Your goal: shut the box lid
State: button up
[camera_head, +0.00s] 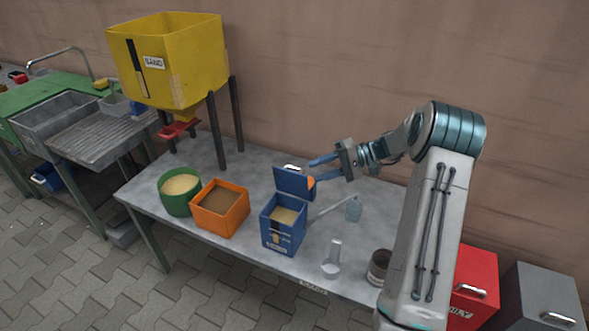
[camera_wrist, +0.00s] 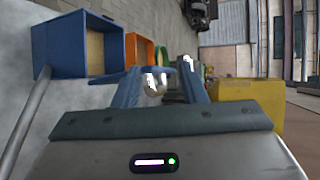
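The blue box (camera_head: 283,232) stands upright on the table and holds pale sand. Its blue lid (camera_head: 294,183) stands open at the back of the box, with a shiny metal handle (camera_head: 292,168) near its top. My gripper (camera_head: 313,171) is just right of the lid, with its two blue fingers apart and pointing left. In the wrist view the blue box (camera_wrist: 78,45) is at upper left, and the shiny handle (camera_wrist: 154,83) shows between the spread fingers (camera_wrist: 158,68). The lid (camera_wrist: 108,77) appears nearly edge-on there. I cannot tell whether a finger touches it.
An orange box (camera_head: 220,209) and a green tub (camera_head: 177,197) stand left of the blue box. A yellow sand hopper (camera_head: 180,62) rises behind them.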

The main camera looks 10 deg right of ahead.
aim_at(294, 168)
jog(key=w+d+f+t+y, duration=0.3)
jog(key=w+d+f, duration=0.1)
jog(key=d, duration=0.3)
jog(key=shift+m, duration=0.3)
jog(key=p+x, duration=0.2)
jog(key=x, duration=1.1)
jog(key=shift+a, duration=0.4)
grip_shut()
